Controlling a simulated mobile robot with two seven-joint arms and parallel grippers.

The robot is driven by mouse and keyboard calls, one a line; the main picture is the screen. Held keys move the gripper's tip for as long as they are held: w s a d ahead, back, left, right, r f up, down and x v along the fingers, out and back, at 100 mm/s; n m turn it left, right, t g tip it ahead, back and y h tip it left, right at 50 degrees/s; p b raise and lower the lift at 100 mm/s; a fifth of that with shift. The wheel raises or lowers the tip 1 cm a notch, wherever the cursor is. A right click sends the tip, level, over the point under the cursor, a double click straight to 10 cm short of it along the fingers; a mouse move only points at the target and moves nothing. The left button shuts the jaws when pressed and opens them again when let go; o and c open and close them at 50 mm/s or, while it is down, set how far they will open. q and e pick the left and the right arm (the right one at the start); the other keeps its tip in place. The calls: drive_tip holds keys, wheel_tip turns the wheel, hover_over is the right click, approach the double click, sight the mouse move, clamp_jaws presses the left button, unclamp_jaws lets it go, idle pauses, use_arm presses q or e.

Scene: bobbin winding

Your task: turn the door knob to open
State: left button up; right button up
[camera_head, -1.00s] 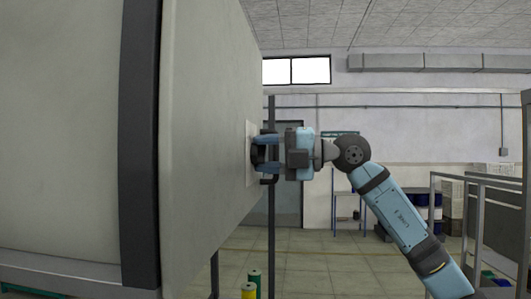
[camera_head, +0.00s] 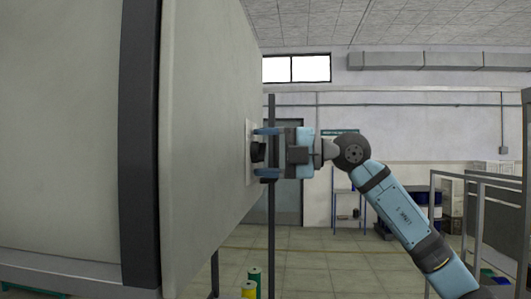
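The black door knob (camera_head: 257,152) sits on a pale plate (camera_head: 249,170) on the large grey door panel (camera_head: 208,120), which fills the left of the view. My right gripper (camera_head: 266,152) points left at the knob. Its two blue fingers are spread, one above and one below the knob, with visible gaps to it. The fingertips reach close to the plate; I cannot tell whether they touch it. My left gripper is out of view.
A dark upright post (camera_head: 271,220) stands behind the gripper. Grey metal railings (camera_head: 480,215) are on the right.

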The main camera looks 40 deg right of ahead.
drive_tip(key=b+v, duration=0.8)
drive_tip(key=v, duration=0.6)
drive_tip(key=shift+a, duration=0.1)
idle(0.4)
